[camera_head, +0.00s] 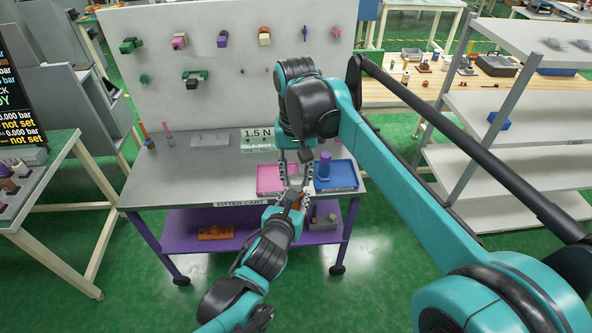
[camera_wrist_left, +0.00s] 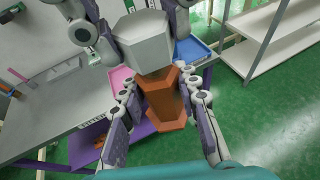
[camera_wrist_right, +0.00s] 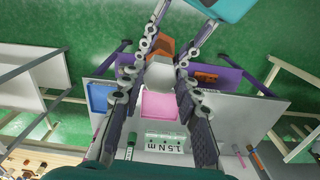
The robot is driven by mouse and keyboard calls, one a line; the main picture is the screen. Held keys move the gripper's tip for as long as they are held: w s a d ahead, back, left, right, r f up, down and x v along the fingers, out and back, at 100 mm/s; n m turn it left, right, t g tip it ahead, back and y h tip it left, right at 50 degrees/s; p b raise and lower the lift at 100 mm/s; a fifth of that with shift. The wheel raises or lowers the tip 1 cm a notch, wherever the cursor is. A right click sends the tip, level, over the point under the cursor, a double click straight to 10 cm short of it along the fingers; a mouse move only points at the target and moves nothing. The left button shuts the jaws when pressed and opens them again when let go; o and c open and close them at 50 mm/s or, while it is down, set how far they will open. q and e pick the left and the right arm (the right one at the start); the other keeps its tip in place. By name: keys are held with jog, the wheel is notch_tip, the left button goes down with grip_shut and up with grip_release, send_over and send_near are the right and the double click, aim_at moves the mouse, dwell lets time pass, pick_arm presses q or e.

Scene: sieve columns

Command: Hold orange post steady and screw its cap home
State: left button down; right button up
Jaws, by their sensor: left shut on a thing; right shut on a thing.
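The orange post (camera_wrist_left: 165,98) is a faceted piece between the fingers of my left gripper (camera_wrist_left: 163,110), which is shut on it. It shows small in the head view (camera_head: 293,196). A pale grey six-sided cap (camera_wrist_left: 140,45) is at the post's upper end, in line with it; whether any gap or thread remains between them is hidden. My right gripper (camera_wrist_right: 158,82) comes from above and is shut on the cap, which it partly hides in the head view. Both grippers hold the pieces above the cart's front edge.
A pink tray (camera_head: 265,189) and a blue tray (camera_head: 347,186) with a blue post (camera_head: 325,165) lie on the grey cart close behind the grippers. A 1.5 N sign (camera_head: 257,133) stands behind. A pegboard with coloured parts rises at the back. The cart's left top is mostly clear.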

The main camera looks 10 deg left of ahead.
jog(key=shift+f, duration=0.7)
dwell(0.5)
jog(key=m, duration=1.4)
jog(key=shift+m, duration=0.3)
jog(key=m, duration=1.4)
jog(key=shift+m, duration=0.3)
jog(key=o, duration=0.9)
